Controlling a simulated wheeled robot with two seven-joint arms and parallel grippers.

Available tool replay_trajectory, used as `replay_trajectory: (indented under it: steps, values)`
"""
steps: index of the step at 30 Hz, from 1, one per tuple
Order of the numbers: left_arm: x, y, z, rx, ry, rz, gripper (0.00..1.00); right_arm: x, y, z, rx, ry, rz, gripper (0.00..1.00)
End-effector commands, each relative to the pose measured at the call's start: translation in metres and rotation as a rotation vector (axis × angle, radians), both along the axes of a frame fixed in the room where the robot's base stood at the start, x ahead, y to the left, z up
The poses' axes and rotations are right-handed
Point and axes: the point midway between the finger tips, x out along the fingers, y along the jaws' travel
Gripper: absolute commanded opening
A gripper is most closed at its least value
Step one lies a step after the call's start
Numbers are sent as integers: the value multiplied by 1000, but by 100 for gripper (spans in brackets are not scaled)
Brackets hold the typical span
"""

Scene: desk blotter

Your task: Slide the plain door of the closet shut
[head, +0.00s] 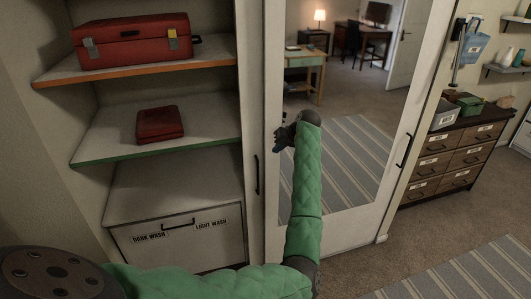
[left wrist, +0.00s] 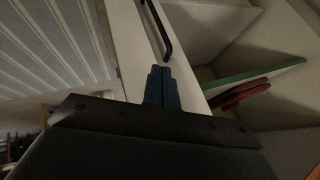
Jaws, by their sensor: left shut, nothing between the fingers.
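The closet stands open at the left. Its plain door shows as a narrow white strip (head: 250,110) with a black handle (head: 256,175); the rest appears hidden behind the mirrored door (head: 345,218). The handle also shows in the left wrist view (left wrist: 165,40), just beyond my fingertips. My left gripper (head: 277,141) is shut and empty, in front of the mirrored door's left edge in the head view, to the right of and above the handle. Its blue fingers (left wrist: 161,72) lie together over the white strip; I cannot tell whether they touch it. My right gripper is not in view.
Closet shelves hold a red toolbox (head: 132,40) and a small red case (head: 160,124), above a laundry drawer (head: 185,240). A dark drawer cabinet (head: 455,165) stands at the right. Carpet in front of the mirrored door is clear, with a striped rug (head: 470,275) lower right.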

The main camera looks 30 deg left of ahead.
Motion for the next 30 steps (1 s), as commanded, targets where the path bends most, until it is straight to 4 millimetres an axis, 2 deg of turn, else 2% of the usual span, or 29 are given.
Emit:
replay_trajectory:
  steps: [7,21,30]
  values:
    - [-1,8,-9,-7,10,8,0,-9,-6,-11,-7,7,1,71]
    - [-1,46,-58,-7,7,7,0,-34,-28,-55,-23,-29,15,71]
    - [0,59,-77,-6,7,6,0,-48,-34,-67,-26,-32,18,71]
